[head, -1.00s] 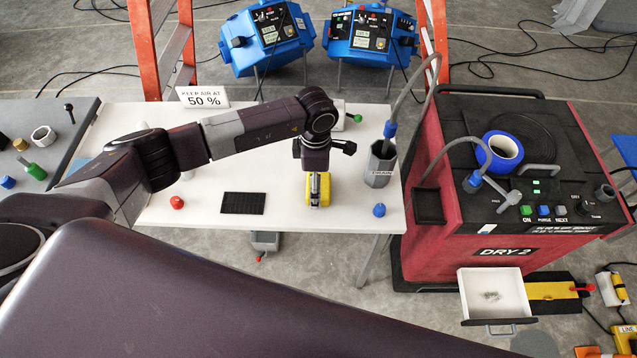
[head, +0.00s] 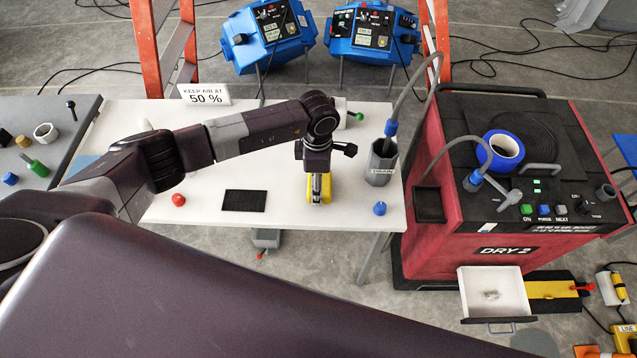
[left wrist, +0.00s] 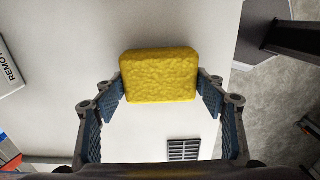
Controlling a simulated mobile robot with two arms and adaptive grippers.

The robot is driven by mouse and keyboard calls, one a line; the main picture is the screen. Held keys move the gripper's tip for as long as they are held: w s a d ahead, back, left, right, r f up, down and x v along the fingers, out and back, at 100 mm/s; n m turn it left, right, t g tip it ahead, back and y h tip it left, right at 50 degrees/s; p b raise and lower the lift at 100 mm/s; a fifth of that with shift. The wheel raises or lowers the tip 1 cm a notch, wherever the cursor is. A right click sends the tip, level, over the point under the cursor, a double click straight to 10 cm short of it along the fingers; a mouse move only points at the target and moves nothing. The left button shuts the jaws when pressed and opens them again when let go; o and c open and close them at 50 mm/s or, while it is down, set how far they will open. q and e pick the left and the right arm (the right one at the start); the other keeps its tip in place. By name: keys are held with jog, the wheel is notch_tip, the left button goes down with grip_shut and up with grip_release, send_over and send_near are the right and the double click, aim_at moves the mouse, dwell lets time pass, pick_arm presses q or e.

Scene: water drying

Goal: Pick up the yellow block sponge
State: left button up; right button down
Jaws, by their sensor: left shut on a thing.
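The yellow block sponge (head: 326,188) is on or just above the white table, right of its middle. My left gripper (head: 315,195) comes down over it from above and hides part of it. In the left wrist view, the sponge (left wrist: 160,75) sits between the two blue-padded fingers of the left gripper (left wrist: 161,86), which is shut on its left and right sides. I cannot tell whether the sponge touches the table. My right gripper is not in view.
A grey hexagonal cup (head: 380,168) with a hose stands close right of the sponge. A blue knob (head: 380,208), a red knob (head: 178,199) and a black grille (head: 244,201) are on the table (head: 290,222). The red dryer (head: 440,245) stands right, its drawer (head: 494,292) open.

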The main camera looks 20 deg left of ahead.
pick_arm(q)
notch_tip(320, 180, up, 20)
jog(key=b, duration=0.5)
jog(key=shift+b, duration=0.35)
jog(key=o, duration=0.3)
jog(key=c, duration=0.4)
jog(key=shift+s, duration=0.1)
